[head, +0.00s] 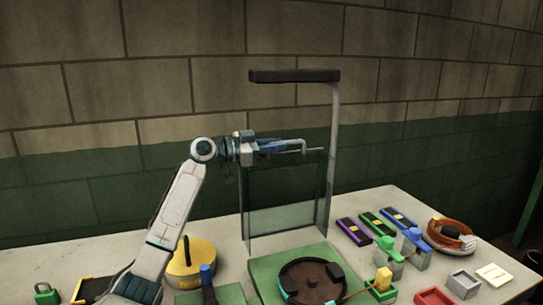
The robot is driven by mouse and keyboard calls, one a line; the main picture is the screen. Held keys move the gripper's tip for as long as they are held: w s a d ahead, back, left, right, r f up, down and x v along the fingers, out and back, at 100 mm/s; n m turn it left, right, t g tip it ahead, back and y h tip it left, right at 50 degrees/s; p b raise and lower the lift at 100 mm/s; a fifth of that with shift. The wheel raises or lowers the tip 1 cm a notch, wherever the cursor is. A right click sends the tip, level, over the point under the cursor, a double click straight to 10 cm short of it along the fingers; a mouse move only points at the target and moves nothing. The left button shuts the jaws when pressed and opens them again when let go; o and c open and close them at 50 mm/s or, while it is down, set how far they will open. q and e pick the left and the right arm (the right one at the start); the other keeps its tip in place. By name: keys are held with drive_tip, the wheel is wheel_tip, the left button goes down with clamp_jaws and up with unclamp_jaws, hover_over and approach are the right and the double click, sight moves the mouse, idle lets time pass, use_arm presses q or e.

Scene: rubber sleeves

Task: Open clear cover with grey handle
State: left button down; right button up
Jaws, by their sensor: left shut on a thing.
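The clear cover (283,192) stands as a see-through upright panel behind the green mat on the table. Its grey handle (314,150) sticks out at the top, near the right end of my left gripper. My left gripper (283,147) is shut on the grey handle, and its fingers hide part of it. My left arm reaches up from the lower left. The cover's exact tilt is hard to tell. My right gripper is not in view.
A green mat (261,268) bears a dark round turntable (312,282). A grey post (334,125) with a dark top bar (294,76) rises by the cover. A yellow round thing (203,257) stands left. Several coloured blocks and a brown coil (451,233) lie right.

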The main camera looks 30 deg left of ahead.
use_arm(q)
drive_tip(key=shift+s+d, duration=0.15)
drive_tip(key=shift+d, duration=0.05)
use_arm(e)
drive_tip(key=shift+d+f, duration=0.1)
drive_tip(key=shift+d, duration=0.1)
use_arm(q)
drive_tip(key=shift+a, duration=0.1)
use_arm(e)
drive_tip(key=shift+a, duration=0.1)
use_arm(q)
drive_tip(key=c, duration=1.5)
unclamp_jaws()
drive_tip(key=shift+o, duration=0.2)
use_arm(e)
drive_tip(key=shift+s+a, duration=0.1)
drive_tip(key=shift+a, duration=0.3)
use_arm(q)
drive_tip(key=shift+a, duration=0.1)
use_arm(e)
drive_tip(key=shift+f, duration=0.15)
